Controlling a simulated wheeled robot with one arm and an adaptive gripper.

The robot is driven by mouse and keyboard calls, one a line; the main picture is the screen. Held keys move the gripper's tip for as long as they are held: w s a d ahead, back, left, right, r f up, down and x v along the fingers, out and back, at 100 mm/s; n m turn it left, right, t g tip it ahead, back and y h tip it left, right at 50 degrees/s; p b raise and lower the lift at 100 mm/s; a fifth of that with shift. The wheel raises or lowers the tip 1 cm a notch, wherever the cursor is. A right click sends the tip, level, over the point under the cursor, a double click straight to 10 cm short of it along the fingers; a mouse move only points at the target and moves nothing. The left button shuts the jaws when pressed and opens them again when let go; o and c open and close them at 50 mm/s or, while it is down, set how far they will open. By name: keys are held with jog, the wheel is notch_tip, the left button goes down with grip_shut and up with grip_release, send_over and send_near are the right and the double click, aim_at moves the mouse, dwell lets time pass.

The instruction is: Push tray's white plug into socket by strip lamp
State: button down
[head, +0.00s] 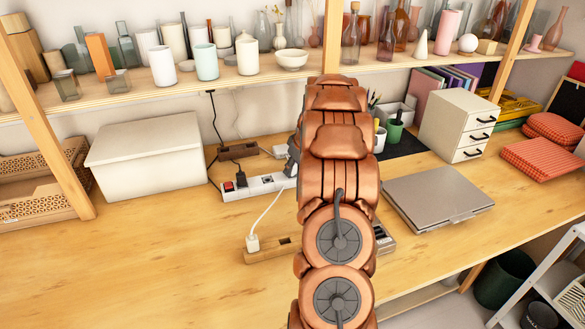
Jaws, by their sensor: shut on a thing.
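A white plug (252,243) stands at the left end of a low wooden tray (271,252) on the bench. Its white cord rises to the right towards my arm. A white power strip (262,186) lies behind it, with a red lamp switch (228,186) at its left end. A black plug (240,179) sits beside that lamp; I cannot tell whether it is in a socket. My copper arm covers the strip's right end and part of the tray. Only a grey edge of my gripper (293,158) shows left of the arm. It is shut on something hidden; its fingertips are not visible.
A white lidded box (146,157) stands left of the strip. A closed grey laptop (437,197) and a white drawer unit (459,125) are at right. A shelf of vases and cups (207,62) overhangs the back. The front left bench is clear.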

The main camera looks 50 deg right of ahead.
jog(key=shift+f, duration=0.15)
jog(key=c, duration=0.8)
grip_release()
jog(key=v, duration=1.2)
jog(key=shift+w, duration=0.1)
